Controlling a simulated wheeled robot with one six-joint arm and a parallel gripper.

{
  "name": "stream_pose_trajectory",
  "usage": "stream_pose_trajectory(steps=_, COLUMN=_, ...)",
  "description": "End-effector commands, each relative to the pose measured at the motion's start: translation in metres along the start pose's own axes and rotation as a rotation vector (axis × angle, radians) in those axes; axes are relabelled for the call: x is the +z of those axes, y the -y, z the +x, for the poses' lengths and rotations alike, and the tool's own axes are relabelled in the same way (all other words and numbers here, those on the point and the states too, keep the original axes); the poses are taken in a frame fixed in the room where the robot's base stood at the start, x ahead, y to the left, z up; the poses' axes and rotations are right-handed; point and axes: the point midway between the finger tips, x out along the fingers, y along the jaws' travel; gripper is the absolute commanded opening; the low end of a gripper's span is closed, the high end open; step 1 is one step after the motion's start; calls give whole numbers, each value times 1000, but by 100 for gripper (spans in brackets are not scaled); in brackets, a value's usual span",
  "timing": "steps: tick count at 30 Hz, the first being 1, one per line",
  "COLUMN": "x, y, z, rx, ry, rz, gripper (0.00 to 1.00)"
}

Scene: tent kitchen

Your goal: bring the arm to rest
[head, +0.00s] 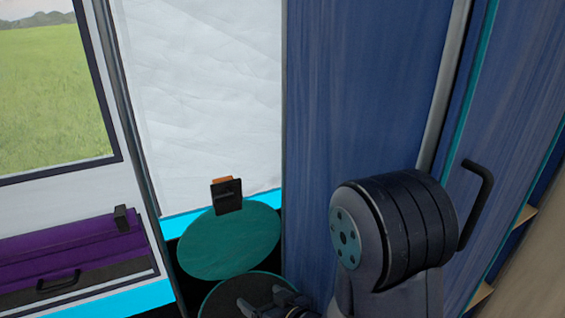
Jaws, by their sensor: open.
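My arm stands at the lower right of the head view, with a thick, dark ribbed joint in front of the blue panel. My gripper (250,306) shows only in part as dark pieces at the bottom edge, in front of a round dark opening with a teal rim. It is open, and I see nothing held in it. The rest of the gripper and the lower arm are cut off by the frame.
A teal disc (228,243) stands tilted behind the round opening (222,296), with a small black and orange piece (227,195) at its top. A blue panel (350,110) and a door handle (477,200) are close to my arm. A purple chest (70,250) is left.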

Motion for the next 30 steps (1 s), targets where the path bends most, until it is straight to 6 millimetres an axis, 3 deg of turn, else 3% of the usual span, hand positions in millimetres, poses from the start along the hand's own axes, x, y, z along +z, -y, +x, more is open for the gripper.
stream_pose_trajectory(steps=3, x=-17, y=5, z=-7, rx=0, ry=-1, rz=-1, gripper=81)
stream_pose_trajectory(steps=10, x=-28, y=8, z=-12, rx=0, ry=-2, rz=0, gripper=81)
stream_pose_trajectory(steps=23, x=-27, y=7, z=-11, rx=0, ry=-1, rz=0, gripper=81)
stream_pose_trajectory(steps=30, x=-14, y=4, z=-6, rx=0, ry=1, rz=0, gripper=81)
